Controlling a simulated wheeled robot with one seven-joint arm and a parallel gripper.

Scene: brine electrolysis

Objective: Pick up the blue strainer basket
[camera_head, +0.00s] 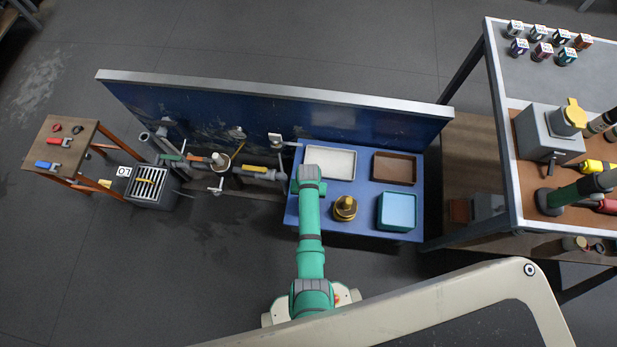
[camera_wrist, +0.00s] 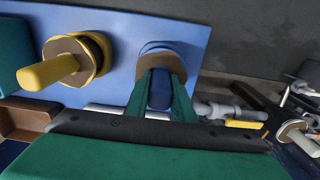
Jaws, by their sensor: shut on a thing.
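The blue strainer basket (camera_wrist: 159,48) shows in the wrist view as a blue round rim with a brownish disc and an upright blue handle. My gripper (camera_wrist: 160,82) has its two green fingers on either side of that handle and is shut on it. The basket appears at the blue table top; I cannot tell whether it touches it. In the head view my arm hides the basket and most of the gripper.
A similar yellow piece (camera_head: 345,208) stands beside the basket on the blue table (camera_head: 360,189); it also shows in the wrist view (camera_wrist: 78,62). A white tray (camera_head: 329,162), brown tray (camera_head: 394,168) and light-blue box (camera_head: 397,211) surround it. Pipes and valves (camera_head: 219,162) lie left.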

